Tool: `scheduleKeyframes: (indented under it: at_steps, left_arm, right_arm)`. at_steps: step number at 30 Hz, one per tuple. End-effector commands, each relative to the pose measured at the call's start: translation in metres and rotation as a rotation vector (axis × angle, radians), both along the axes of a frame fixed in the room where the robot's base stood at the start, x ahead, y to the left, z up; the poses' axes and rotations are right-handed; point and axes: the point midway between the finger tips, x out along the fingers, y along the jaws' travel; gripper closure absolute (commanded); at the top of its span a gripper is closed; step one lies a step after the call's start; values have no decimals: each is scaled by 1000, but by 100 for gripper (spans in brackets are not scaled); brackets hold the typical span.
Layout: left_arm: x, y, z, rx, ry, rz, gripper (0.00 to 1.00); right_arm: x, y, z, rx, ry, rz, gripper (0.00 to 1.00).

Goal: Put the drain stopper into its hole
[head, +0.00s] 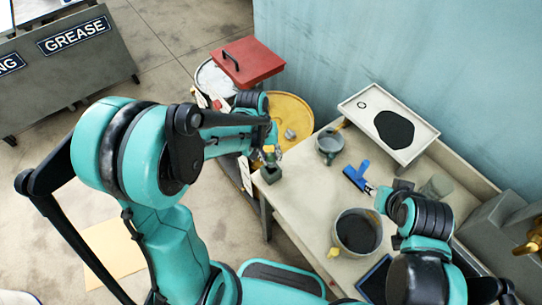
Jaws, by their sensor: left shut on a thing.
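My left gripper (269,153) is over the near left corner of the bench, shut on a small yellowish thing (268,149) that is mostly hidden by the fingers. I cannot tell for sure that this is the drain stopper. A dark square block (271,174) is right below the fingers; I cannot tell whether they touch it. A pale tray (413,153) at the back of the bench has a small dark ring (362,104) near its far left corner, perhaps the drain hole. My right gripper (380,194) is by a blue-handled tool (357,175); its fingers are unclear.
A yellow drum (292,112) and a red lid (250,60) are behind my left arm. A brass tap (528,247) is far right.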

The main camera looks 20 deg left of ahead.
Motion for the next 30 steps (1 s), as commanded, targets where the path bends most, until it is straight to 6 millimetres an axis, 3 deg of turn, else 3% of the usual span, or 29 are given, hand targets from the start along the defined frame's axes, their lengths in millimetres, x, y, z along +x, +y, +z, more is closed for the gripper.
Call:
scheduleKeyframes:
  at_steps: [30]
  left_arm:
    - [0,0,-26,0,0,0,100]
  right_arm:
    - [0,0,-24,0,0,0,60]
